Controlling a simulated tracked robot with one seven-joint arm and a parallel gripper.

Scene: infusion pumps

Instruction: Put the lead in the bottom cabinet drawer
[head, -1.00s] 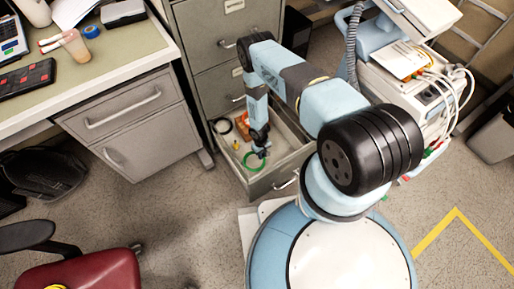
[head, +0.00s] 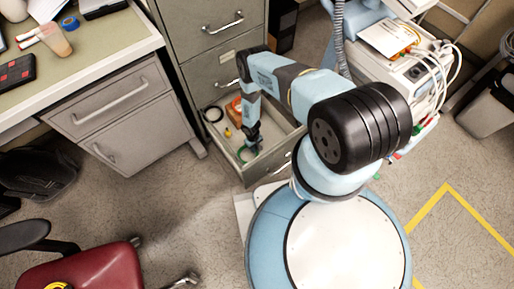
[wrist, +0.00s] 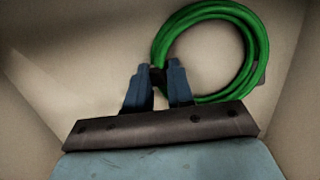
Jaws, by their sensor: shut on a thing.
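The green coiled lead (head: 242,155) is inside the open bottom cabinet drawer (head: 264,168), near its front. In the wrist view the lead (wrist: 163,42) is a thick green ring beside a pale drawer surface. My gripper (wrist: 159,74) is shut on the left side of the coil, with a dark piece between the blue fingertips. In the head view my gripper (head: 251,146) is down in the drawer and hides part of the lead. I cannot tell whether the lead touches the drawer floor.
The drawer also holds a black ring (head: 212,114), an orange box (head: 237,104) and a small yellow item (head: 228,132). A desk (head: 110,100) stands left, a medical cart (head: 410,75) right. A red chair (head: 90,272) is at lower left.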

